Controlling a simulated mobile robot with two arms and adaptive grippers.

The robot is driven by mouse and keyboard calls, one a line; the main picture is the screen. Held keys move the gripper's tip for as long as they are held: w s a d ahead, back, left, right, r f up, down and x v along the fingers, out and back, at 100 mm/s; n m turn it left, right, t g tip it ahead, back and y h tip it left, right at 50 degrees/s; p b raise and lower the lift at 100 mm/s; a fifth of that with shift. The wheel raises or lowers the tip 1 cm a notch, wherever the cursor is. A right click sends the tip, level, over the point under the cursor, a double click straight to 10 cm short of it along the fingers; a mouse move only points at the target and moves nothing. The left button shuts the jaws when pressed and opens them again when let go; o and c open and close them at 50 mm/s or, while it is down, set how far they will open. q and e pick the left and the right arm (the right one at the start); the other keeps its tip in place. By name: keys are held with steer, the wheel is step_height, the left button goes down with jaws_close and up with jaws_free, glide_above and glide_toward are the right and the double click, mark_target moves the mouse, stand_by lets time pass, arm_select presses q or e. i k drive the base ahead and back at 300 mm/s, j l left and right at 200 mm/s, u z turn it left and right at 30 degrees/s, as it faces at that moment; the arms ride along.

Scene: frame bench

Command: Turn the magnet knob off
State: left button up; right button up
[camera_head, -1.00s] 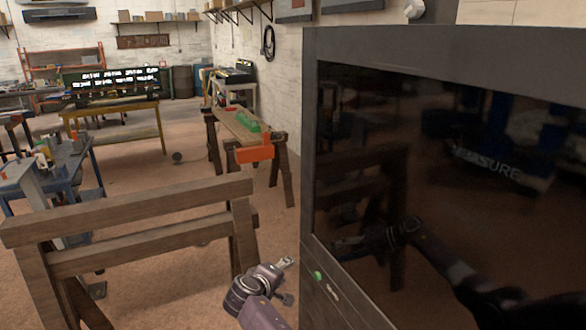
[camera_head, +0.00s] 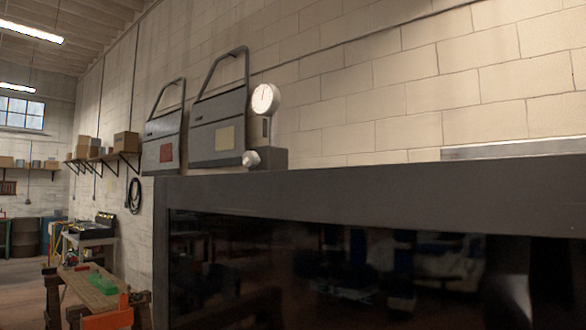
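A small pale knob (camera_head: 250,158) sticks out of the front of a dark grey block (camera_head: 275,159) on top of the large dark cabinet (camera_head: 400,190). It looks like the magnet knob; its turn position is too small to read. Neither of my grippers shows in the head view now.
Two grey car-door frames (camera_head: 218,128) (camera_head: 163,143) stand behind and left of the knob, against the brick wall. The cabinet's dark glossy front fills the lower right. A wooden bench (camera_head: 92,290) with green and orange items stands at lower left.

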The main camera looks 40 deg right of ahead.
mark_target(251, 159)
steer(key=i+j+z, duration=0.1)
steer(key=j+z, duration=0.3)
steer(key=i+j+z, duration=0.1)
steer(key=j+z, duration=0.15)
steer(key=z, duration=0.2)
steer(key=j+z, duration=0.65)
steer(key=z, duration=0.2)
